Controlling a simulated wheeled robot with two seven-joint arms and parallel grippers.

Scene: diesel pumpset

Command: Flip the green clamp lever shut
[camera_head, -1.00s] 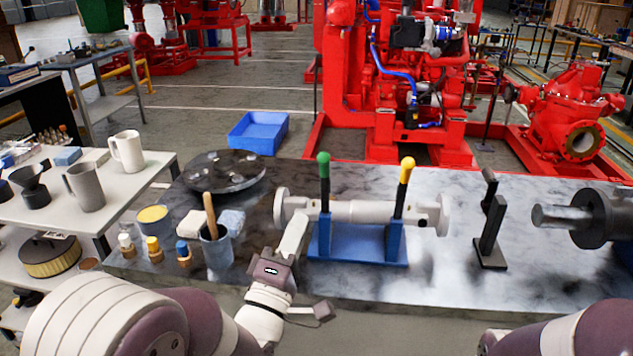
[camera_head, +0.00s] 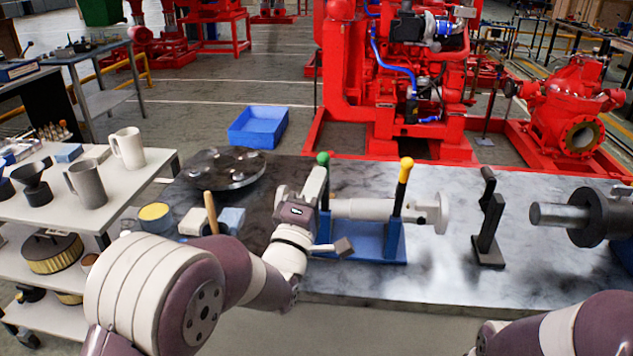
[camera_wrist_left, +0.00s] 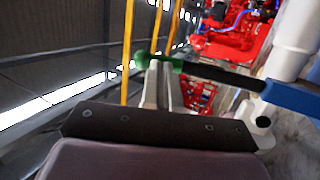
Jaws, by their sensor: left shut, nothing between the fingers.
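The green clamp lever (camera_head: 323,158) stands upright at the left end of the blue clamp stand (camera_head: 393,243). Its green knob shows just above my left gripper (camera_head: 317,176), which covers most of its shaft. In the left wrist view the green grip (camera_wrist_left: 177,64) and its dark shaft cross just beyond the tips of my left gripper (camera_wrist_left: 160,72). The fingers are shut with nothing between them; I cannot tell whether they touch the lever. A yellow-tipped lever (camera_head: 405,170) stands upright at the stand's right end. My right gripper is out of view.
A pale flanged pipe (camera_head: 365,209) lies across the stand. A black bracket (camera_head: 490,225) and a dark shafted part (camera_head: 590,217) are to the right. A dark round plate (camera_head: 225,167) and a yellow-topped jar (camera_head: 154,214) are left. Bare tabletop lies front right.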

